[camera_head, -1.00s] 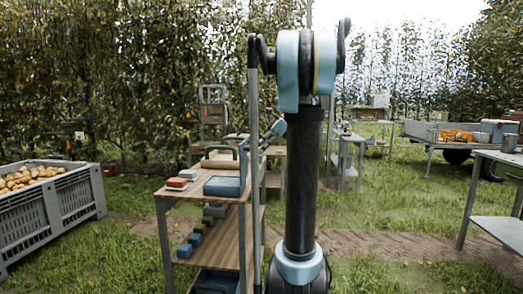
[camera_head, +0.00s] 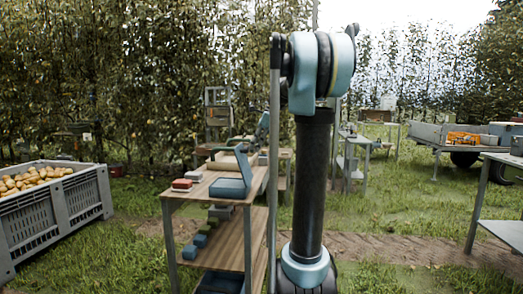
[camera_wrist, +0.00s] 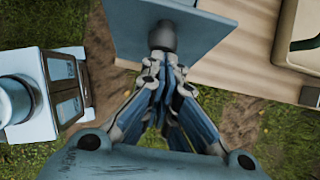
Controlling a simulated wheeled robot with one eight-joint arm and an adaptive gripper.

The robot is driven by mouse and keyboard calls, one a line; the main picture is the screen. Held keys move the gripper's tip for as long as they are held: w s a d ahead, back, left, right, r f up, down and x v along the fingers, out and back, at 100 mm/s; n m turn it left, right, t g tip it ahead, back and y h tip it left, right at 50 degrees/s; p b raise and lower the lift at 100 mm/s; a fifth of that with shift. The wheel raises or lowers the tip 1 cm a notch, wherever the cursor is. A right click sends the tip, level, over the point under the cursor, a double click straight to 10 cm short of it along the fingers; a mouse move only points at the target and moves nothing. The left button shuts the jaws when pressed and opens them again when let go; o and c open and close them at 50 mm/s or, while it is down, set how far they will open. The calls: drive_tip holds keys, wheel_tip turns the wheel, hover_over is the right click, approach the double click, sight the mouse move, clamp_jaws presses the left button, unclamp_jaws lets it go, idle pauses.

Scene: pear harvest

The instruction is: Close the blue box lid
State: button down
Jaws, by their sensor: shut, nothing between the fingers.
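The blue box (camera_head: 229,188) sits on the wooden top of a shelf cart in the head view. Its lid (camera_head: 243,164) stands raised at the right side of the box, open and leaning. In the wrist view a flat blue panel, which looks like the lid (camera_wrist: 205,28), lies beyond the fingertips. My gripper (camera_wrist: 162,40) is shut and empty, its tips overlapping the panel in that view. I cannot tell whether they touch it. In the head view the gripper is small and partly hidden behind the lid.
A beige case (camera_wrist: 296,45) lies near the panel in the wrist view. A grey crate of pears (camera_head: 52,205) stands at left. A table (camera_head: 500,190) stands at right.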

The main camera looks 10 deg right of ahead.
drive_tip(key=shift+w+a+f+g+h, duration=0.3)
drive_tip(key=shift+w+a+f+h, duration=0.95)
drive_tip(key=shift+a, duration=1.6)
drive_tip(key=shift+w+a+f+g+h, duration=0.3)
drive_tip(key=shift+w+a+f+h, duration=0.3)
drive_tip(key=shift+a+f, duration=1.8)
drive_tip(key=shift+w+a+f+g+h, duration=0.3)
drive_tip(key=shift+w+a+f+h, duration=0.7)
drive_tip(key=shift+a, duration=2.3)
drive_tip(key=shift+s+f, duration=0.1)
